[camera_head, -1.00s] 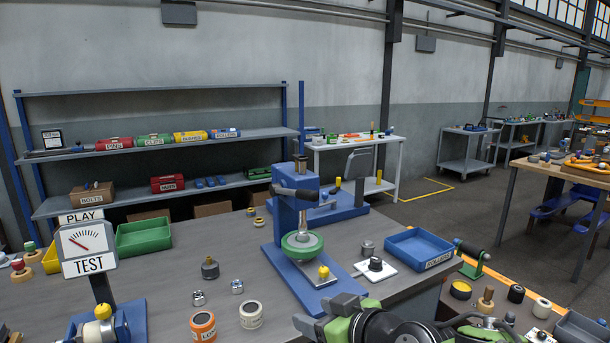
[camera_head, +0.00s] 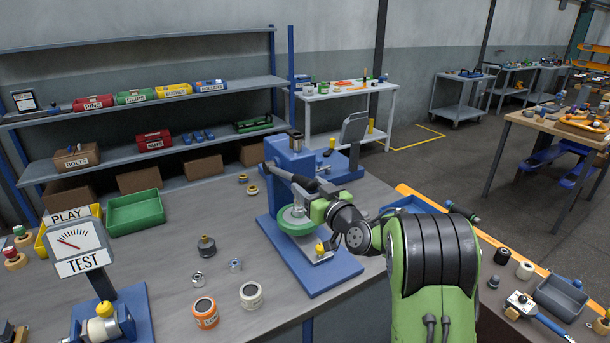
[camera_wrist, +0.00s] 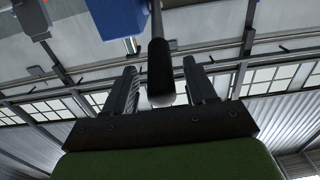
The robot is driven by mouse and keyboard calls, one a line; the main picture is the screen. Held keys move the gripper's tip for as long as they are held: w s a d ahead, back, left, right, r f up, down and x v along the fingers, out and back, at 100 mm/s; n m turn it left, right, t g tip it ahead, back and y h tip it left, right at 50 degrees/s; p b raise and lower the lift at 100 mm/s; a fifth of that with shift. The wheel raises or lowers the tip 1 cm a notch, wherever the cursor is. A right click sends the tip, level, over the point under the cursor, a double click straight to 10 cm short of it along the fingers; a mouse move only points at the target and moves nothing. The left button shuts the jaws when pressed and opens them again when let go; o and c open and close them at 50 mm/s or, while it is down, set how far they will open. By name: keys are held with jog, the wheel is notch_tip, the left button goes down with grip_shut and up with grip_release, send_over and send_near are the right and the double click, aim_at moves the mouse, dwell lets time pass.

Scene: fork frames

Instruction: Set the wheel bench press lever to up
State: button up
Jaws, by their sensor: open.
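The wheel bench press is a blue press (camera_head: 279,155) on a blue base plate, with a green wheel (camera_head: 294,222) under its ram. Its dark lever (camera_head: 291,178) reaches out from the upper part of the press and slopes slightly down toward my arm. In the wrist view the lever's black handle (camera_wrist: 160,66) lies between the two fingers in the picture, with its pale end nearest the palm. My gripper (camera_wrist: 161,82) is open, with a visible gap on each side of the handle. In the head view my gripper (camera_head: 322,192) is at the lever's outer end, its fingers partly hidden.
A test gauge (camera_head: 80,243) stands at the left. A green tray (camera_head: 134,211), an orange-banded roller (camera_head: 205,313) and a white roller (camera_head: 251,295) are on the bench. A blue tray (camera_head: 410,203) is partly behind my arm. A yellow-topped peg stands on the press base.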

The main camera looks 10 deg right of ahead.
jog(key=x, duration=0.2)
jog(key=shift+w+a, duration=0.1)
jog(key=shift+w, duration=0.2)
grip_shut()
